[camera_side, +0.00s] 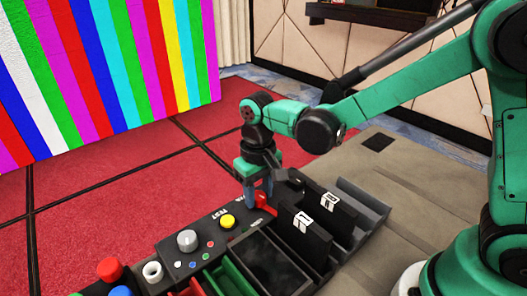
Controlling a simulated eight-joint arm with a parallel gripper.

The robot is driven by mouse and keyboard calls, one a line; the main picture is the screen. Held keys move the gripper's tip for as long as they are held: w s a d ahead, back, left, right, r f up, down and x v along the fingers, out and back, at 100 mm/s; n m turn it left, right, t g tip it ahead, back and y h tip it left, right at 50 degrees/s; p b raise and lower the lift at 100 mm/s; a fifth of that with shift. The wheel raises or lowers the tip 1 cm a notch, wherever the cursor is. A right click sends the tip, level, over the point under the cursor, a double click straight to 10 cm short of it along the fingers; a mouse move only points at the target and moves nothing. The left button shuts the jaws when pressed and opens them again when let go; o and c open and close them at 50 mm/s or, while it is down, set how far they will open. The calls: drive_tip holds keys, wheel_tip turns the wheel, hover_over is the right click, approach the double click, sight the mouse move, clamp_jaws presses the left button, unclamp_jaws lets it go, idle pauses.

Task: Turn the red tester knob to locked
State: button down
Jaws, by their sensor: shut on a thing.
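The red tester knob (264,200) sits near the far end of the dark console (210,229). My gripper (257,197) points down over it with its fingers shut on the knob. The fingers hide part of the knob, so I cannot tell its exact angle. Labels on the console near the knob are too small to read, apart from one that seems to say TEST.
A yellow button (227,221), a grey knob (187,240) and a large red button (110,269) stand along the console. A dark tray (272,264), a green bin (232,284) and numbered black slots (303,223) lie beside them. A striped video wall (110,75) stands behind.

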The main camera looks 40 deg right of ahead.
sight(258, 195)
drive_tip(key=shift+m, duration=0.9)
drive_tip(key=shift+c, duration=2.3)
unclamp_jaws()
drive_tip(key=shift+r, duration=2.85)
